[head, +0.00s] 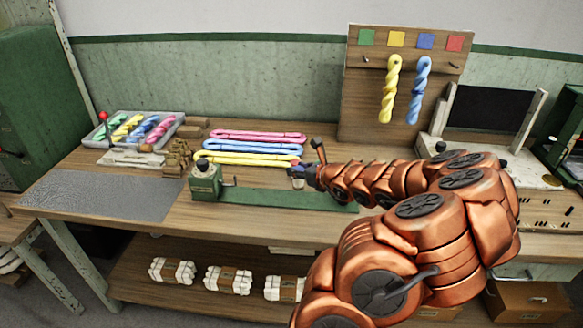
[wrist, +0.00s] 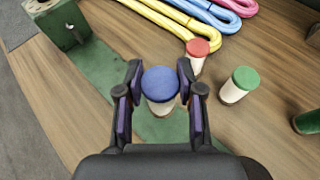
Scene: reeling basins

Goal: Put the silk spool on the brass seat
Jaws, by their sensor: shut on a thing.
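My gripper (wrist: 160,100) is shut on a spool with a blue top (wrist: 160,84) and a pale body, held upright between the pads. In the head view my gripper (head: 305,176) is small, above the long green base on the bench, and largely hides what it holds. A red-topped spool (wrist: 198,52) and a green-topped spool (wrist: 239,84) stand on the wood just beyond and to the right. The green block (wrist: 62,22) of the reeling device is at upper left, also seen in the head view (head: 205,184). I cannot make out a brass seat clearly.
Pink, blue and yellow skeins (head: 255,147) lie behind the green base. A tray of coloured skeins (head: 140,130) is at back left, by a grey mat (head: 100,194). A peg board (head: 400,85) stands at the back. A green cylinder (wrist: 308,121) is at right.

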